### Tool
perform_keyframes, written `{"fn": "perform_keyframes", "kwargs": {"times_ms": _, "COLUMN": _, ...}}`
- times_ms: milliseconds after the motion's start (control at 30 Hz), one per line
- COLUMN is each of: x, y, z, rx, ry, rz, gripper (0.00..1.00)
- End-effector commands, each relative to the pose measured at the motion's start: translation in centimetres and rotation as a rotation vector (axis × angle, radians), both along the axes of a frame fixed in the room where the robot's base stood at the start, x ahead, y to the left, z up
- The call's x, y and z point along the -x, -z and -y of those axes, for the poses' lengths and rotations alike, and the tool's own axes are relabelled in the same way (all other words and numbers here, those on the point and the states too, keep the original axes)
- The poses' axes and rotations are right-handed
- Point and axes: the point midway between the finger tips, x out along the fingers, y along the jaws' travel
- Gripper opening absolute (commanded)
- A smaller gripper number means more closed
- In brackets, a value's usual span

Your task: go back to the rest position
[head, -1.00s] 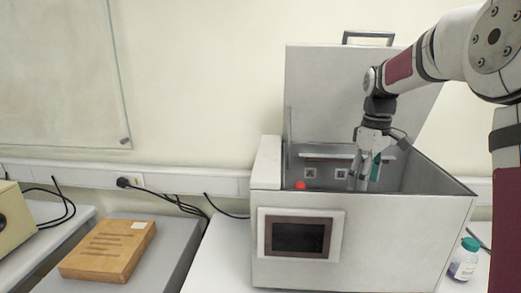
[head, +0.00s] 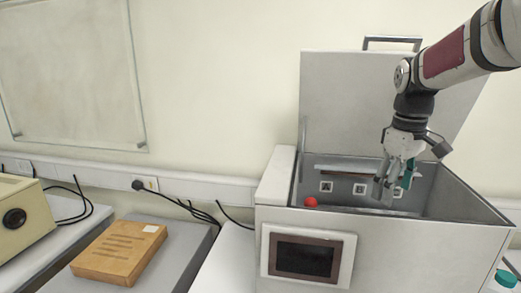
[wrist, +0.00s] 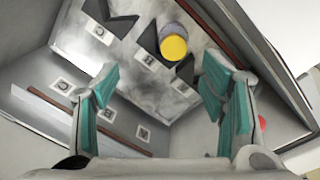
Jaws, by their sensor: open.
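My gripper (head: 393,187) hangs in the opening of a large grey box-shaped machine (head: 400,245) with its lid raised. Its fingers are apart, with teal pads, and nothing is between the tips in the wrist view (wrist: 158,85). In that view a dark cylinder with a yellow top (wrist: 173,46) stands inside the machine, beyond the fingertips and apart from them. It is hidden in the head view by the front wall.
White labels marked with letters (wrist: 150,62) lie in the machine, near dark wedge shapes. A red knob (head: 311,202) sits at the left rim. A teal-capped bottle (head: 506,279) is partly cut off at the right.

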Motion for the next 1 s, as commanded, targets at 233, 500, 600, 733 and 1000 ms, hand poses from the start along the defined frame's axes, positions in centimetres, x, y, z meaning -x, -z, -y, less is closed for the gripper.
{"fn": "perform_keyframes", "kwargs": {"times_ms": 233, "x": 4.3, "y": -2.6, "z": -3.1, "rx": 0.019, "ry": 0.075, "rz": 0.077, "gripper": 0.65}}
{"fn": "perform_keyframes", "kwargs": {"times_ms": 500, "x": 12.6, "y": -4.4, "z": -7.2, "rx": 0.000, "ry": 0.228, "rz": 0.220, "gripper": 0.65}}
{"fn": "perform_keyframes", "kwargs": {"times_ms": 600, "x": 15.7, "y": -4.2, "z": -8.3, "rx": -0.025, "ry": 0.286, "rz": 0.273, "gripper": 0.65}}
{"fn": "perform_keyframes", "kwargs": {"times_ms": 733, "x": 19.5, "y": -3.4, "z": -9.5, "rx": -0.071, "ry": 0.360, "rz": 0.337, "gripper": 0.65}}
{"fn": "perform_keyframes", "kwargs": {"times_ms": 1000, "x": 24.4, "y": -1.1, "z": -10.8, "rx": -0.161, "ry": 0.462, "rz": 0.417, "gripper": 0.65}}
